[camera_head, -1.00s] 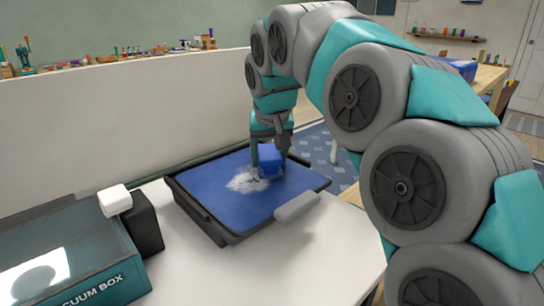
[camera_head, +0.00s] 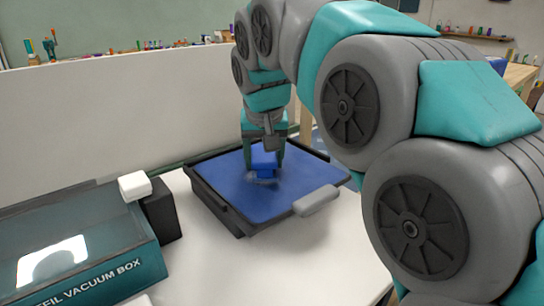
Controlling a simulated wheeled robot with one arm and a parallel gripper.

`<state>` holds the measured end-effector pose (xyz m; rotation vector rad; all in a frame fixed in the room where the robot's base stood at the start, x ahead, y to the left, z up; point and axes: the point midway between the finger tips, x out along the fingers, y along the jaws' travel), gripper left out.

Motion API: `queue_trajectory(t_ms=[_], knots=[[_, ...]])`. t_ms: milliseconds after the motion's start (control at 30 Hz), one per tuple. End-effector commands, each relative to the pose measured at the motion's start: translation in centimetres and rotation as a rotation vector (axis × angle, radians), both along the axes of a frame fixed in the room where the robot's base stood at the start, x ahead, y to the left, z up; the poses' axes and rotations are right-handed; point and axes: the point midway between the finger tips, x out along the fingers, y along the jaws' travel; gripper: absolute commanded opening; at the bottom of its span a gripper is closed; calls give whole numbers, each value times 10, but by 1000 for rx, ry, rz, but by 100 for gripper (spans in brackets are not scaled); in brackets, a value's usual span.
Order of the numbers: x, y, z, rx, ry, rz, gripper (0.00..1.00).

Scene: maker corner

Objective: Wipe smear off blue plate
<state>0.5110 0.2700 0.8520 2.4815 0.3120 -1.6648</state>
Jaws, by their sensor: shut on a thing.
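The blue plate (camera_head: 236,192) lies flat in a black tray-like frame (camera_head: 226,216) with a grey handle (camera_head: 316,201) at its front right. My gripper (camera_head: 264,160) is over the plate and is shut on a blue block-shaped wiper (camera_head: 264,164). The wiper appears to be down on the plate. A small whitish smear (camera_head: 262,182) shows at the wiper's lower edge. Part of the plate behind the gripper is hidden, so I cannot tell whether more smear lies there.
A teal vacuum box (camera_head: 105,276) with a glassy top stands at the left, with a black block (camera_head: 162,212) and white cap (camera_head: 135,186) at its corner. A white panel (camera_head: 110,115) rises behind the plate. The white tabletop (camera_head: 270,270) in front is clear.

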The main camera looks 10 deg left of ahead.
Motion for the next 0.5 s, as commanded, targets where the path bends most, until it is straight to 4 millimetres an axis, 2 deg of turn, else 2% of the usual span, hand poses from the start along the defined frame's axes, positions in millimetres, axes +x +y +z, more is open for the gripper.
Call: queue_trajectory(t_ms=[500], knots=[[-21, 17, -1, 0, -2, 0, 1]])
